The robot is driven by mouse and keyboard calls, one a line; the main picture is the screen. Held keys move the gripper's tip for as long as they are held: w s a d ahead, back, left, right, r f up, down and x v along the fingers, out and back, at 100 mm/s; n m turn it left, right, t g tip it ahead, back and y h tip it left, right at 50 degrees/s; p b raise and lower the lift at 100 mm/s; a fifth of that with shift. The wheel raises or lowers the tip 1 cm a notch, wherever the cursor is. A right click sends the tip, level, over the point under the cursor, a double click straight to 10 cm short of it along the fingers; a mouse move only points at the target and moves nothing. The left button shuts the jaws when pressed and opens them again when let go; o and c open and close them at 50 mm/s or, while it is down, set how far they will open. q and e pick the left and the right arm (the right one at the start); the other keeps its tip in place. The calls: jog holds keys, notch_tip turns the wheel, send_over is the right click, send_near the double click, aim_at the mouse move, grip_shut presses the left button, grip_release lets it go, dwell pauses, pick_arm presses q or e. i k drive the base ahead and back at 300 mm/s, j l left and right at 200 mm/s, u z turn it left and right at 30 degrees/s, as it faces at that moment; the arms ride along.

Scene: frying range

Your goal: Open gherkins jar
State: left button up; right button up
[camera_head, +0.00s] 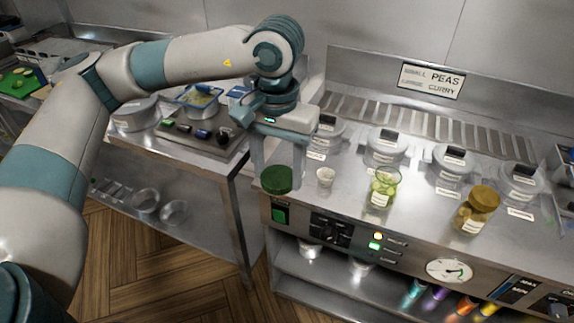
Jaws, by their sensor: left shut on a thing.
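The gherkins jar (381,190) is a glass jar with green slices inside and a white label. It stands upright on the steel counter, and no lid shows on its top. My left gripper (278,166) points down at the counter's left end, to the left of the jar and apart from it. It is shut on a round dark green lid (277,180), held between its fingertips. I cannot tell whether the lid touches the counter. My right gripper is not in view.
A jar with a golden-brown lid (477,209) stands to the right. Several lidded metal containers (387,148) line the back. The counter's front edge lies close below the lid.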

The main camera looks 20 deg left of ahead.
aim_at(386, 182)
jog(key=i+j+z, duration=0.1)
jog(key=i+z, duration=0.3)
jog(key=i+j+z, duration=0.15)
jog(key=z, duration=0.2)
jog(key=i+j+z, duration=0.25)
jog(key=z, duration=0.15)
